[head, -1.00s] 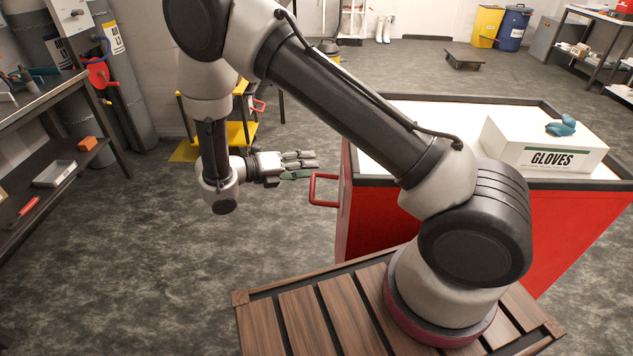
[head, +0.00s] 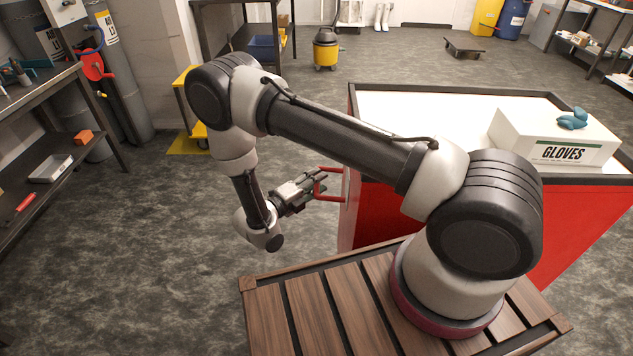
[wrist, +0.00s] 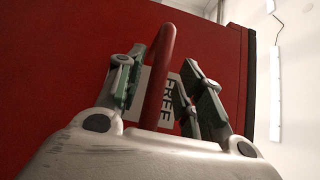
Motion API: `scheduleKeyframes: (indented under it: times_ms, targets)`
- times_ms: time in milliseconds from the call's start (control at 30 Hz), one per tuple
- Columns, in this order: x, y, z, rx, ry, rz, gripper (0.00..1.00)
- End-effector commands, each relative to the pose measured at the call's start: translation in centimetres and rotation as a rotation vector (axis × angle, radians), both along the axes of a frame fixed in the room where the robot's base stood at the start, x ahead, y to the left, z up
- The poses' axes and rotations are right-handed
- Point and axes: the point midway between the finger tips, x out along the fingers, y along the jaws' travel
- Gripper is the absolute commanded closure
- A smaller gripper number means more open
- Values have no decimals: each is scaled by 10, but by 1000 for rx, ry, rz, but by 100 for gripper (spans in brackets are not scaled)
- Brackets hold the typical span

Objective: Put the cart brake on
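The red cart (head: 440,215) with a white top stands right of my gripper (head: 320,180). A red looped handle (head: 345,170) sticks out from the cart's left side. In the wrist view the handle (wrist: 160,75) rises between the two green-padded fingers of my gripper (wrist: 163,70), with visible gaps beside it. The gripper is open around the handle and does not appear to grip it. A white label reading "FREE" (wrist: 168,104) is on the red panel behind the handle, partly hidden by the handle and fingers.
A white GLOVES box (head: 550,150) with a teal glove (head: 572,119) sits on the cart top. A shelf bench (head: 45,130) stands at left, a yellow bucket vacuum (head: 326,50) at the back.

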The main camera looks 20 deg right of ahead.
Motion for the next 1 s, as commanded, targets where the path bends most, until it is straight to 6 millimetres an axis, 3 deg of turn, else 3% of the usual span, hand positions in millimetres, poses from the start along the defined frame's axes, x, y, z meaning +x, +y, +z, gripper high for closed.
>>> scheduleKeyframes:
  times_ms: [300,500,1000]
  targets:
    - [2,-3,0,0,-1,0,65]
    - [2,-3,0,0,-1,0,100]
    - [2,-2,-7,-66,21,0,100]
